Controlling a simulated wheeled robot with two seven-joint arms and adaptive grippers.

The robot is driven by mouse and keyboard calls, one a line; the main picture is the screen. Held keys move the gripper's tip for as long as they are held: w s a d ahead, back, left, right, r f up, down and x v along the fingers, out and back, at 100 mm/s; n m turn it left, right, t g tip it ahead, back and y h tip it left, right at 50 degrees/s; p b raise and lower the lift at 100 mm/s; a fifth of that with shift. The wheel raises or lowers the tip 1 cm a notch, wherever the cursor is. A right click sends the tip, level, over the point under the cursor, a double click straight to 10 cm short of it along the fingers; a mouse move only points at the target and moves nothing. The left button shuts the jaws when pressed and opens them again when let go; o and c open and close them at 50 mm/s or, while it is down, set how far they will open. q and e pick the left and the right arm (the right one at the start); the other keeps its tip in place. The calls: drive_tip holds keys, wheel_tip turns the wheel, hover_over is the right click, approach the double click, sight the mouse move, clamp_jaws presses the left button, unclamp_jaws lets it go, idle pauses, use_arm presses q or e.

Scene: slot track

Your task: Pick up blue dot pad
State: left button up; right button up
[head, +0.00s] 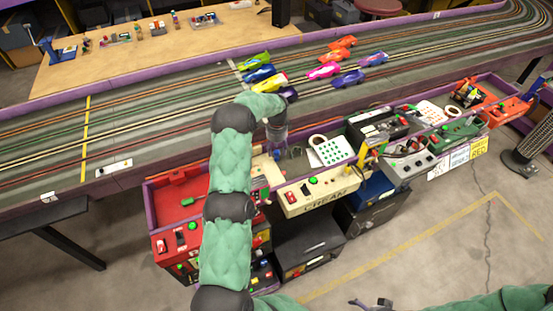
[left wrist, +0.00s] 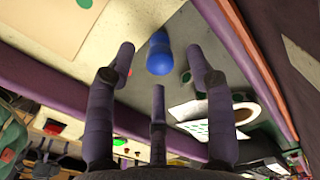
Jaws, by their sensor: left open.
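My left gripper (head: 279,152) is over the tool tray beside the track, partly behind my own arm. In the left wrist view its three purple fingers (left wrist: 158,95) are spread apart with nothing between them. A blue rounded object (left wrist: 159,54) lies just beyond the fingertips. A white pad with green dots (head: 332,150) lies right of the gripper in the head view. My right gripper (head: 371,304) shows only partly at the bottom edge.
A tape roll (left wrist: 243,112) lies close to the right finger. The tray has a raised purple wall (head: 149,207). Control boxes (head: 322,190) crowd the front. Several toy cars (head: 323,71) stand on the slot track (head: 130,120) behind.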

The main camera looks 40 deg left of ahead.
sight(276, 156)
use_arm(q)
wheel_tip(276, 156, down, 3)
drive_tip(key=shift+r+b, duration=0.1)
drive_tip(key=shift+b, duration=0.2)
clamp_jaws()
drive_tip(key=shift+r, duration=0.15)
